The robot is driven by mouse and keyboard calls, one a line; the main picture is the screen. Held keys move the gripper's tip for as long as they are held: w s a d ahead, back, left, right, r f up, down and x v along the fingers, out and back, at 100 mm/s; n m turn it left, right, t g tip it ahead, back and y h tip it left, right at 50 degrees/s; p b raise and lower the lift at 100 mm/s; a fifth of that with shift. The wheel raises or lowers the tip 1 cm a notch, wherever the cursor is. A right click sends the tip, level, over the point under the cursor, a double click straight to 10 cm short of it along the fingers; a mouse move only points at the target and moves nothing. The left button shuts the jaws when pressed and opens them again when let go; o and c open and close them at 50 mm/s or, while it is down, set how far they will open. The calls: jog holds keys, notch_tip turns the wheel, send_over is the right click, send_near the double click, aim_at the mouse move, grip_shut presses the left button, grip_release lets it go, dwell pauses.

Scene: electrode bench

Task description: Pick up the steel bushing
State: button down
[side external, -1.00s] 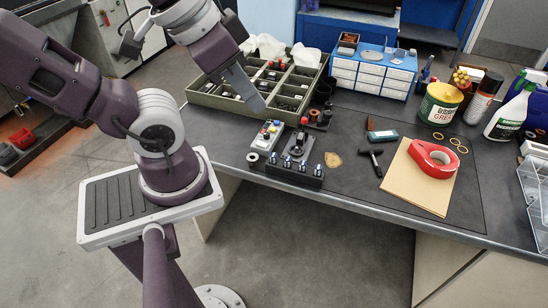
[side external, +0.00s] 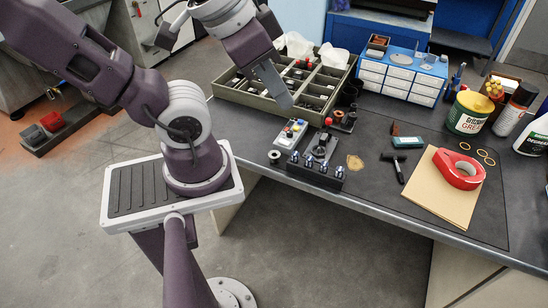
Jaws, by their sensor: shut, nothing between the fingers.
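A small round piece with a dark hole (side external: 275,157), which looks like the steel bushing, stands on the bench near its front left edge.
A green compartment tray (side external: 262,118) holds small parts behind the gripper. A dark block with several knobs (side external: 316,177) stands right of the bushing. A hammer (side external: 393,167), tape dispenser (side external: 459,170) and drawer cabinet (side external: 403,72) are farther right. The bench's front edge is close.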

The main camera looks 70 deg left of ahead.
jog(key=c, duration=1.2)
grip_release()
jog(key=shift+c, duration=0.2)
jog(key=m+g+y, duration=0.2)
jog(key=m+g, duration=0.4)
jog(key=m, duration=1.1)
send_over(274, 158)
notch_tip(274, 158, down, 28)
jog(key=shift+m, duration=0.3)
jog(key=f, duration=0.2)
jog(key=a+f, duration=0.1)
jog(key=f, duration=0.4)
jog(key=shift+w+a+f, duration=0.15)
jog(key=shift+w+f, duration=0.1)
jog(key=shift+w, duration=0.05)
